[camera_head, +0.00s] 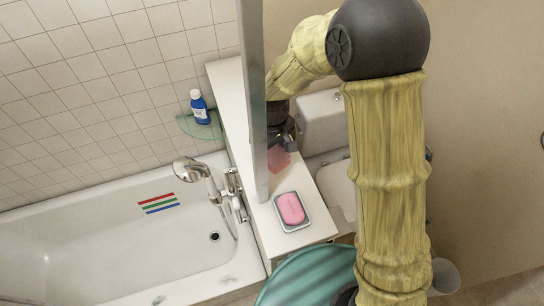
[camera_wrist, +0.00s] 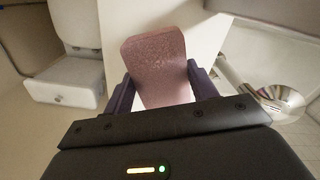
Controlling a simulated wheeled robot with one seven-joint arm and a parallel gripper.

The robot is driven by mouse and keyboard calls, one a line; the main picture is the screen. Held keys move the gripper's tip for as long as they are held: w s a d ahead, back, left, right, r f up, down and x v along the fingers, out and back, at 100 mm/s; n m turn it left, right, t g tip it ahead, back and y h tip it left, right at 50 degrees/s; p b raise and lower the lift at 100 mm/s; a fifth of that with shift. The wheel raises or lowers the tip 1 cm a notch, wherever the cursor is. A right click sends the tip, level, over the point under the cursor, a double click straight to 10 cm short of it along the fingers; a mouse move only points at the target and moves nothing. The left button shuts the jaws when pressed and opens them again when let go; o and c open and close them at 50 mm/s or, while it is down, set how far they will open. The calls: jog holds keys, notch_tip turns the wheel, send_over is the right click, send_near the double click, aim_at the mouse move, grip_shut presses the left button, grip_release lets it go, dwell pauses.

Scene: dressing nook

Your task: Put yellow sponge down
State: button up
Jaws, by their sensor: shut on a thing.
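My gripper (camera_wrist: 160,92) is shut on a sponge-like block (camera_wrist: 157,62) with a speckled, dull pink face. It looks pinkish rather than yellow. The dark fingers press on its two sides, and most of the block sticks out beyond them. In the head view my gripper (camera_head: 287,139) is above the white ledge beside the bathtub, partly behind an upright panel edge. The held block (camera_head: 279,160) shows there as a reddish patch below the fingers. I cannot tell whether it touches the ledge. No yellow sponge shows in either view.
A pink bar (camera_head: 290,208) lies in a small dish on the front end of the white ledge (camera_head: 263,222). The upright panel (camera_head: 252,100) stands along the ledge. A blue bottle (camera_head: 199,107) stands on a glass corner shelf. The tub tap and shower head (camera_head: 190,170) are at left.

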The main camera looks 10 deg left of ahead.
aim_at(272, 159)
jog(key=shift+f, duration=0.1)
jog(key=shift+f+p, duration=0.85)
jog(key=shift+f, duration=1.15)
jog(key=o, duration=1)
jog(key=shift+f, duration=0.1)
notch_tip(272, 159, up, 12)
jog(key=b, duration=0.3)
jog(key=shift+b, duration=0.3)
